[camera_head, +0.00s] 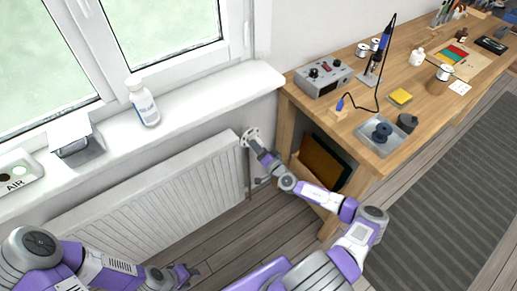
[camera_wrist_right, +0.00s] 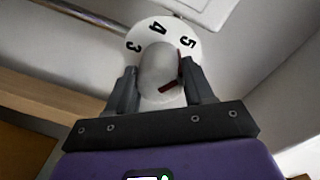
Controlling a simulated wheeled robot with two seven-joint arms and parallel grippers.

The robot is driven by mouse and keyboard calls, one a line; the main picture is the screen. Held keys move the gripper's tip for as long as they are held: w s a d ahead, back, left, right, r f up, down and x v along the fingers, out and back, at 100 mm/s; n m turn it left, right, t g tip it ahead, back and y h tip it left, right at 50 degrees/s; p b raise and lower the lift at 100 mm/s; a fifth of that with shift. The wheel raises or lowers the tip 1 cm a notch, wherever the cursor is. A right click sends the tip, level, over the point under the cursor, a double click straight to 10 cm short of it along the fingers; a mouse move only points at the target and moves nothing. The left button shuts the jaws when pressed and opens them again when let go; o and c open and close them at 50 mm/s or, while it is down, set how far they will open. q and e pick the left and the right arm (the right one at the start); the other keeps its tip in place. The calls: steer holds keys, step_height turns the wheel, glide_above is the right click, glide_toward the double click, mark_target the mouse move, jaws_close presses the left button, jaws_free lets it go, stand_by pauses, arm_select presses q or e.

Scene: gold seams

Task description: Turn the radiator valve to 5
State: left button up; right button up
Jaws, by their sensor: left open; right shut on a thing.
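The radiator valve (camera_head: 250,133) is at the top right corner of the white radiator (camera_head: 150,190). In the right wrist view its white dial (camera_wrist_right: 135,36) shows 3, 4 and 5 in black, with 4 near the top. The pale rounded knob (camera_wrist_right: 157,68) has red marks on its right side, below the 5. My right gripper (camera_wrist_right: 158,88) is shut on the knob, a dark finger on each side; it also shows in the head view (camera_head: 254,143). My left gripper (camera_head: 187,274) is open and empty, low in front of the radiator and away from the valve.
The windowsill (camera_head: 210,95) above the radiator bears a white bottle (camera_head: 145,104), a small box-like thing (camera_head: 78,143) and an AIR device (camera_head: 18,174). The wooden workbench (camera_head: 300,98) stands close right of the valve. A dark panel (camera_head: 322,160) leans under it. The floor ahead is clear.

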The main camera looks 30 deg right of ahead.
stand_by(0.4)
steer(key=o, duration=1)
steer(key=s, duration=0.3)
steer(key=s+p, duration=0.1)
steer(key=s, duration=0.3)
steer(key=shift+s+d+r, duration=0.15)
steer(key=shift+s, duration=0.15)
